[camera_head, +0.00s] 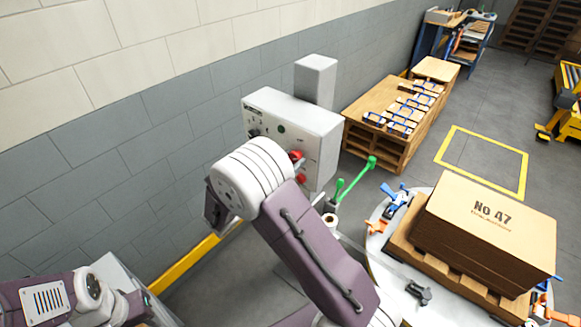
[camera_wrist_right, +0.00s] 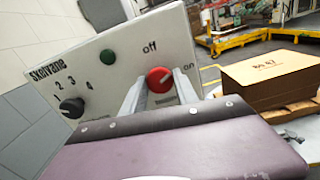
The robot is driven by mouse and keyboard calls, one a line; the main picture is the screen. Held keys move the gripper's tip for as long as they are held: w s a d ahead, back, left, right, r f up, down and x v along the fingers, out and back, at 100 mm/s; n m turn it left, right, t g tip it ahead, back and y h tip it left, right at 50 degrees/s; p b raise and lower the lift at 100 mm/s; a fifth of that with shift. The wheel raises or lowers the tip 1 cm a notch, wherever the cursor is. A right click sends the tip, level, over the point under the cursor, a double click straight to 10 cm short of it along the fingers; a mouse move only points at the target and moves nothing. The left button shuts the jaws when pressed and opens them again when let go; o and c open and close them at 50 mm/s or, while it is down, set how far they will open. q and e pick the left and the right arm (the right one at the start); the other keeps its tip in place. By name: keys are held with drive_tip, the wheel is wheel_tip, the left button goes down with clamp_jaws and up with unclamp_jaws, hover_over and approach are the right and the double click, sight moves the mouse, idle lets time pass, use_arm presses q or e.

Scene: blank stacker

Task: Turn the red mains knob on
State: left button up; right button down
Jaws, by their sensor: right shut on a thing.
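The red mains knob (camera_wrist_right: 159,75) is on the pale face of a control box, below the printed word "off" and left of "on". A light mark on it slants toward the upper right; its exact setting is hard to tell. My right gripper (camera_wrist_right: 160,84) is shut on the red knob, one finger on each side. In the head view the right wrist covers much of the lower left of the control box (camera_head: 318,125), and two red parts show beside it. My left gripper (camera_head: 135,302) is at the lower left, away from the box; its jaws are unclear.
The box face also has a green button (camera_wrist_right: 107,57) and a black dial (camera_wrist_right: 72,107) with numbers. Green-handled levers (camera_head: 371,163) stand close right of my right arm. A block wall is behind.

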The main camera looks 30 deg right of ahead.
drive_tip(key=shift+f+m+b, duration=0.15)
drive_tip(key=shift+m+b, duration=2.3)
drive_tip(key=shift+m, duration=0.25)
drive_tip(key=c, duration=0.9)
unclamp_jaws()
drive_tip(key=shift+c, duration=0.2)
drive_tip(key=b+v, duration=0.1)
drive_tip(key=v, duration=0.8)
